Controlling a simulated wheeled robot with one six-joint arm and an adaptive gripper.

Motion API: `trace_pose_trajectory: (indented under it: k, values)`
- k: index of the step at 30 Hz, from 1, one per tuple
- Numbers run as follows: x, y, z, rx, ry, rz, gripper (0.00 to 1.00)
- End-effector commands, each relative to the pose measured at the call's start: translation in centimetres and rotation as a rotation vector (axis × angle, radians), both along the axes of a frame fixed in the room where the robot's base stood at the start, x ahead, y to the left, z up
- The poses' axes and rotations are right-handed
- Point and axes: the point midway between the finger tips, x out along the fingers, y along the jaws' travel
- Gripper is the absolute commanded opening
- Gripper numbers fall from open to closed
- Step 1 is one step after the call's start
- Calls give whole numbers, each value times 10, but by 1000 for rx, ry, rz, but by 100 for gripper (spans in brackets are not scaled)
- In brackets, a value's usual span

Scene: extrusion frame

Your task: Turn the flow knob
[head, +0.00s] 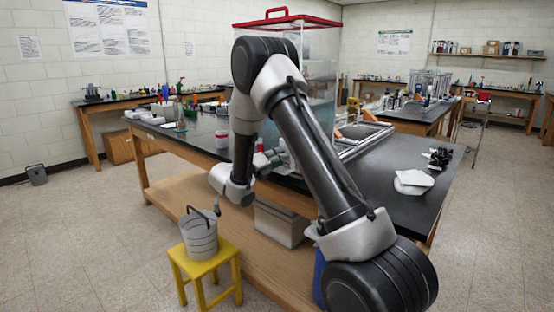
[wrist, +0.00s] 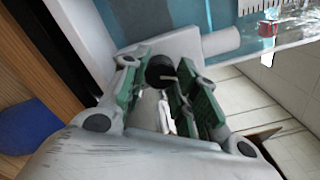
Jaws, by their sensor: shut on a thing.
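The flow knob (wrist: 159,70) is small, round and black with a pale line on its face. In the head view my gripper (head: 268,161) is at the front edge of the black-topped bench, below the clear tank (head: 318,75). The knob cannot be made out there.
A red-and-white container (head: 221,139) stands on the bench (head: 190,135) left of my arm. A grey bucket (head: 199,236) stands on a yellow stool (head: 205,268) in front. A white cloth-like item (head: 413,181) lies on the right.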

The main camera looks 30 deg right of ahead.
Motion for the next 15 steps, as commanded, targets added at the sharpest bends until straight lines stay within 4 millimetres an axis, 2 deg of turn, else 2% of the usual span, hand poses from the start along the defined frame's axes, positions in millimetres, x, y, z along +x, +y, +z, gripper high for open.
trace_pose_trajectory:
  k: [5, 6, 9, 15]
  values:
    - [0, 1, 0, 0, 0, 3, 6]
    - [0, 1, 0, 0, 0, 3, 31]
    - [0, 1, 0, 1, 0, 2, 49]
    - [0, 0, 0, 1, -1, 1, 51]
